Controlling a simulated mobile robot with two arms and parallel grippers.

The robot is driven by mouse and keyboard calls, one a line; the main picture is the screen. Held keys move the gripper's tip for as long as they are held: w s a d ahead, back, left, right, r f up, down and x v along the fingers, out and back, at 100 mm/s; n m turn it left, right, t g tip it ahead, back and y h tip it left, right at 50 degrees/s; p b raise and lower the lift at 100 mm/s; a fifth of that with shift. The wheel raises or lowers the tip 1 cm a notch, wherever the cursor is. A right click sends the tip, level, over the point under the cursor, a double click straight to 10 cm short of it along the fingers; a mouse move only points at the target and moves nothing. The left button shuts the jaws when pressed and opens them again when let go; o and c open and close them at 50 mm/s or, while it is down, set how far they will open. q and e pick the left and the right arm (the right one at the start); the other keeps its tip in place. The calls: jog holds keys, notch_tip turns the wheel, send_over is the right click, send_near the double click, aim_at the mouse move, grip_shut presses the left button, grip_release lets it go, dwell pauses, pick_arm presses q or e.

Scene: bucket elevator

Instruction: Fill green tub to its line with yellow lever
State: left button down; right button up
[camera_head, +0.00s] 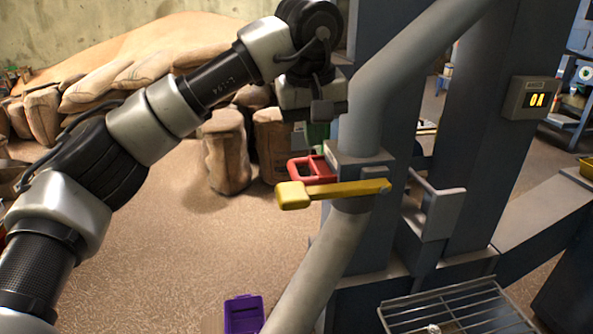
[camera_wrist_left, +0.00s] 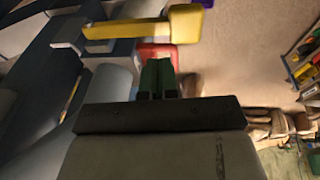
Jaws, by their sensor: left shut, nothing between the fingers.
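The yellow lever (camera_head: 335,190) sticks out to the left across the grey chute pipe, with a thick block at its free end. It also shows at the top of the left wrist view (camera_wrist_left: 140,29). My left gripper (camera_head: 318,133) has green fingers that are shut and empty. It is above and behind the lever, close to a red frame-shaped handle (camera_head: 308,168), and apart from the lever. In the left wrist view the shut fingers (camera_wrist_left: 158,72) point toward the red handle (camera_wrist_left: 158,53). No green tub can be made out. My right gripper is not in view.
A purple tub (camera_head: 243,314) stands on the floor beside the lower chute pipe (camera_head: 322,262). A metal grate (camera_head: 455,311) is at lower right. Sacks (camera_head: 225,150) are piled behind.

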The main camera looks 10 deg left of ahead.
pick_arm(q)
jog(key=shift+y, duration=0.9)
jog(key=a+r, duration=0.2)
jog(key=r, duration=0.1)
jog(key=shift+a, duration=0.4)
jog(key=shift+f, duration=0.15)
jog(key=p, duration=0.4)
send_near(293, 189)
jog(key=x, duration=0.5)
jog(key=shift+w+a+f, duration=0.15)
jog(key=shift+a, duration=0.05)
jog(key=shift+f, duration=0.8)
jog(key=shift+f, duration=0.1)
